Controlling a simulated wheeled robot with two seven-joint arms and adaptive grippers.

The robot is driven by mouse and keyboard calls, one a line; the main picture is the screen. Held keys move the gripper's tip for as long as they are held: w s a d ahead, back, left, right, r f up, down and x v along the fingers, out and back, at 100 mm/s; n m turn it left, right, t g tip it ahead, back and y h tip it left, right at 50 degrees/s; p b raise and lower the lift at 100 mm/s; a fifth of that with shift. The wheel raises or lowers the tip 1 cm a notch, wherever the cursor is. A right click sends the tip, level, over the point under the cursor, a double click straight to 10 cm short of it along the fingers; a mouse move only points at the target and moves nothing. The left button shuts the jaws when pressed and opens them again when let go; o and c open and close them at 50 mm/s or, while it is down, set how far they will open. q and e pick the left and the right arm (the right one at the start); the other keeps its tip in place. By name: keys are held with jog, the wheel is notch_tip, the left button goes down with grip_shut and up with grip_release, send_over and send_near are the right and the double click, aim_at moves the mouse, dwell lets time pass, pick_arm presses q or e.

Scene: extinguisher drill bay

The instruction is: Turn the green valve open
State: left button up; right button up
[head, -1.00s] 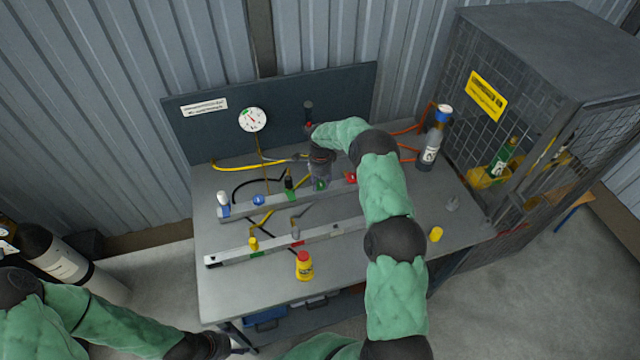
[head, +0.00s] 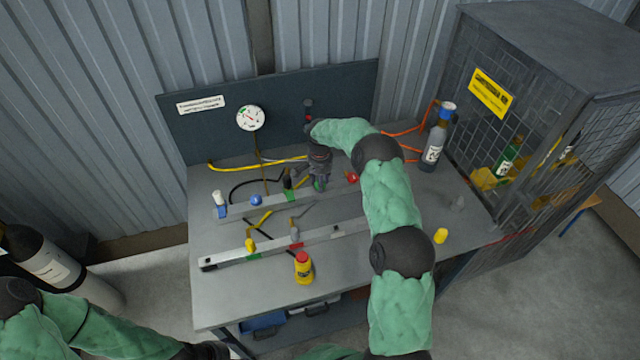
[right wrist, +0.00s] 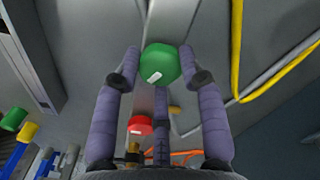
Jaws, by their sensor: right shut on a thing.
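The green valve (head: 319,186) is on the back rail of the workbench, mostly covered by my right gripper (head: 318,182) in the head view. In the right wrist view, its round green knob (right wrist: 160,63) with a small white mark sits between the fingertips. My right gripper (right wrist: 160,72) is shut on this knob, with one finger on each side and another finger below. My left arm reaches in at the lower left; its gripper end is at the bottom edge, too cut off to read.
A red knob (head: 352,178) sits close to the right of the green one. A blue knob (head: 256,200) and other fittings line the back rail. A grey cylinder (head: 433,150) and mesh cage (head: 540,90) are at right.

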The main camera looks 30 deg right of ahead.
jog(key=n, duration=0.5)
jog(key=shift+w+d+r+n+b, duration=0.3)
jog(key=shift+b, duration=0.1)
jog(key=shift+r, duration=0.1)
jog(key=o, duration=1.1)
jog(key=shift+w, duration=0.1)
jog(key=shift+a+f, duration=0.15)
jog(key=shift+f, duration=0.1)
notch_tip(320, 180, up, 12)
